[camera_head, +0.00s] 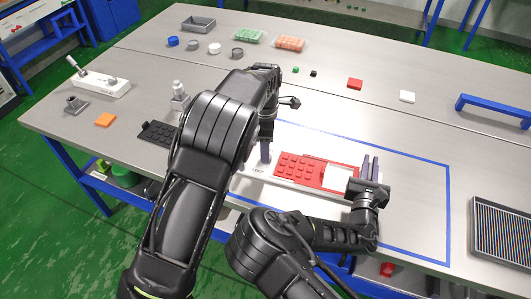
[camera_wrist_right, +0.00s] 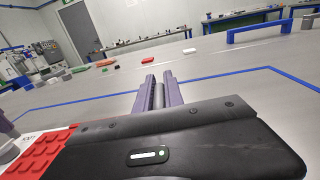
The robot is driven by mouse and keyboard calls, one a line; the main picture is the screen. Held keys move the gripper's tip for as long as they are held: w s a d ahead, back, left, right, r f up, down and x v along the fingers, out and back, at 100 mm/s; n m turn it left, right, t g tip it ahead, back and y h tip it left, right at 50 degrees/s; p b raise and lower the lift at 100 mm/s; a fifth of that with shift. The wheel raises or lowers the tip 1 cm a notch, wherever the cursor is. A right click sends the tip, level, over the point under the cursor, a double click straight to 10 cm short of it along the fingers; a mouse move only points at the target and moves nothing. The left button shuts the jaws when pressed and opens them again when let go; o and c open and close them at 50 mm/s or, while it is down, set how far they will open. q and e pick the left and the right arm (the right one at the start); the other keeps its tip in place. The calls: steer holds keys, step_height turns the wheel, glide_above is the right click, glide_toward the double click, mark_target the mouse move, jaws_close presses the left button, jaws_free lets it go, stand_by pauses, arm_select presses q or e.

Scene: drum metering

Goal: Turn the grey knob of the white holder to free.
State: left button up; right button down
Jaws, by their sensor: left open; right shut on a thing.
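The white holder (camera_head: 256,171) lies on the table with lettering, seemingly "LOCK", near its left end. My left gripper (camera_head: 265,155) is open and points down over the holder's left end. The grey knob (camera_wrist_right: 9,151) shows at the left edge of the right wrist view, just below a purple finger; the head view mostly hides it. My right gripper (camera_head: 370,168) is at the plate's right end, shut on a grey thing (camera_wrist_right: 158,95) that I cannot identify.
A blue tape line (camera_head: 447,200) frames the work area. A black dimpled plate (camera_head: 158,133) lies left of my left arm. A white device with a lever (camera_head: 100,84) stands far left. A striped tray (camera_head: 500,232) and a blue handle (camera_head: 493,108) are at the right.

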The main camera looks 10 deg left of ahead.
arm_select(q)
steer(key=shift+f, duration=1.55)
steer(key=shift+c, duration=0.3)
jaws_close()
